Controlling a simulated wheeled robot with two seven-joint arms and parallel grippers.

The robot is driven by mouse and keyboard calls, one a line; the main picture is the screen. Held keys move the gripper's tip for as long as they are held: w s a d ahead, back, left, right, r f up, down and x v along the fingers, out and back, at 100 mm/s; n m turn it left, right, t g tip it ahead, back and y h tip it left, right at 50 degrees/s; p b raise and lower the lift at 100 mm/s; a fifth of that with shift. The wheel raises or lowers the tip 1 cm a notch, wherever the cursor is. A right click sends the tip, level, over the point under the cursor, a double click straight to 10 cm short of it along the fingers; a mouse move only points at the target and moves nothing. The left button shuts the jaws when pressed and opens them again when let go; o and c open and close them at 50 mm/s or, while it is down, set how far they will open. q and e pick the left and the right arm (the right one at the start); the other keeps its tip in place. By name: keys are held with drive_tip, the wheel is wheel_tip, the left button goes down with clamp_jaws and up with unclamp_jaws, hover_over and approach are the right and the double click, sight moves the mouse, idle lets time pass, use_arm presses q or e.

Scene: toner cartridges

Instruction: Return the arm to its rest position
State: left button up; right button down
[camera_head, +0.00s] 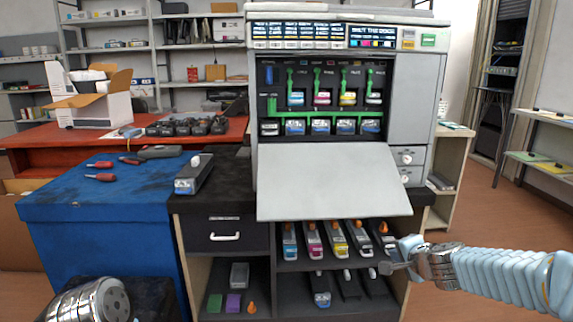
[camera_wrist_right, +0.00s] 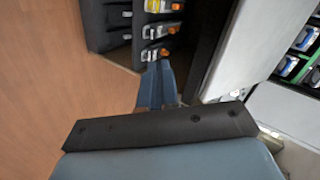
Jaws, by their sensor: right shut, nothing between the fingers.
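My right arm (camera_head: 500,272) reaches in from the right side of the head view, in front of the lower right part of the printer cabinet. My right gripper (camera_head: 386,268) is shut and empty, beside the right end of the upper cartridge shelf. In the right wrist view its fingers (camera_wrist_right: 158,82) are together, pointing toward the shelf with cartridges. I cannot tell the exact gap between the fingertips and the nearest cartridge (camera_head: 383,238). A metal joint of my left arm (camera_head: 95,302) shows at the lower left; the left gripper itself does not show.
The printer (camera_head: 418,110) has its front door (camera_head: 330,180) folded down above the shelves. Several cartridges stand on the upper shelf (camera_head: 312,240), more below. One cartridge (camera_head: 193,175) lies on the dark counter. A blue bench (camera_head: 80,208) holds screwdrivers. The floor (camera_head: 490,225) at right is clear.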

drive_tip(key=s+a+f+n+g, duration=0.2)
drive_tip(key=s+a+f, duration=0.15)
drive_tip(key=f, duration=0.55)
drive_tip(key=s+a+f+n+g, duration=0.2)
drive_tip(key=s+f, duration=0.2)
drive_tip(key=f, duration=0.5)
drive_tip(key=s+a+f+n+g, duration=0.2)
drive_tip(key=s+f, duration=0.2)
drive_tip(key=f, duration=0.5)
drive_tip(key=s+a+f+n+g+y, duration=0.1)
drive_tip(key=s+a+f+n, duration=0.1)
drive_tip(key=s, duration=0.4)
drive_tip(key=s+a+f+n+g+y, duration=0.1)
drive_tip(key=s+a+f+n+g, duration=0.1)
drive_tip(key=s+a+f, duration=0.2)
drive_tip(key=s+a+f+n+g+y, duration=0.1)
drive_tip(key=s+a+f+n+g, duration=0.1)
drive_tip(key=s+f, duration=0.4)
drive_tip(key=s+a, duration=0.1)
drive_tip(key=s, duration=0.3)
drive_tip(key=shift+a, duration=0.3)
